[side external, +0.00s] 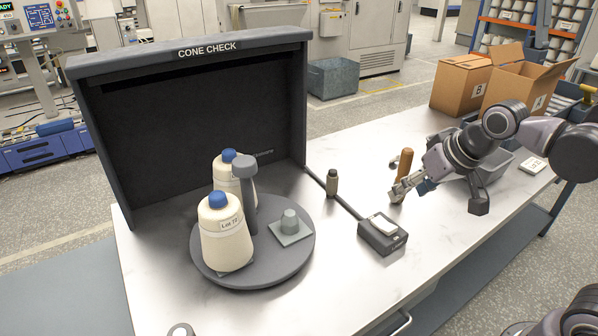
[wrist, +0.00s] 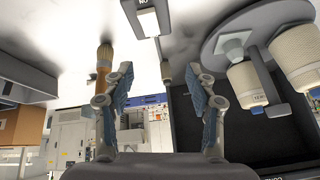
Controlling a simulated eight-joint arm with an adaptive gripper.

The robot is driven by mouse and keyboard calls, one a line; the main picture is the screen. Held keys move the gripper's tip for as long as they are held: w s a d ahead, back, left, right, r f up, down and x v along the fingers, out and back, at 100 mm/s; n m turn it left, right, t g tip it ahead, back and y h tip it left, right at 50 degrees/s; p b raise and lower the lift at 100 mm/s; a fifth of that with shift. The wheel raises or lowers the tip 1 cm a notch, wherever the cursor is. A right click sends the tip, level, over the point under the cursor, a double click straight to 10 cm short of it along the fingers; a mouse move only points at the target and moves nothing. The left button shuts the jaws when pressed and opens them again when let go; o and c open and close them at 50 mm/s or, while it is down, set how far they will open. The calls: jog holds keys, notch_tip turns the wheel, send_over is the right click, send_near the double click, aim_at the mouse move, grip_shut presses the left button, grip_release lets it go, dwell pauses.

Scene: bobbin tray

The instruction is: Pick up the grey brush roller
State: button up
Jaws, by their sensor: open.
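My gripper (side external: 398,189) is open and empty over the right half of the table; its two fingers stand apart in the wrist view (wrist: 160,85). No object is clearly recognisable as a grey brush roller. A small grey-green cylinder with a darker top (side external: 332,183) stands upright left of my gripper; I cannot tell if it is the roller. It seems to show between the fingers in the wrist view (wrist: 165,72). An orange-brown handled brush (side external: 405,161) stands just behind my gripper and appears beside the left finger in the wrist view (wrist: 104,62).
A dark turntable (side external: 290,262) holds two cream cones with blue tops (side external: 226,232), a grey post (side external: 248,195) and a grey-green block. A dark booth (side external: 190,60) stands behind it. Cardboard boxes (side external: 462,85) and a grey bin (side external: 497,165) are right.

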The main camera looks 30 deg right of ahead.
jog(key=w+r+m+g, duration=0.2)
jog(key=w+r+m, duration=0.1)
jog(key=w, duration=0.4)
jog(key=m+g, duration=0.4)
jog(key=m, duration=0.7)
send_over(333, 171)
jog(key=f, duration=0.4)
jog(key=shift+s+a+f, duration=0.25)
jog(key=shift+a+f, duration=0.05)
jog(key=shift+f, duration=0.05)
jog(key=shift+w+f+m, duration=0.35)
jog(key=shift+f+m, duration=0.15)
jog(key=shift+f, duration=0.3)
jog(key=f, duration=1)
jog(key=shift+d, duration=0.25)
grip_shut()
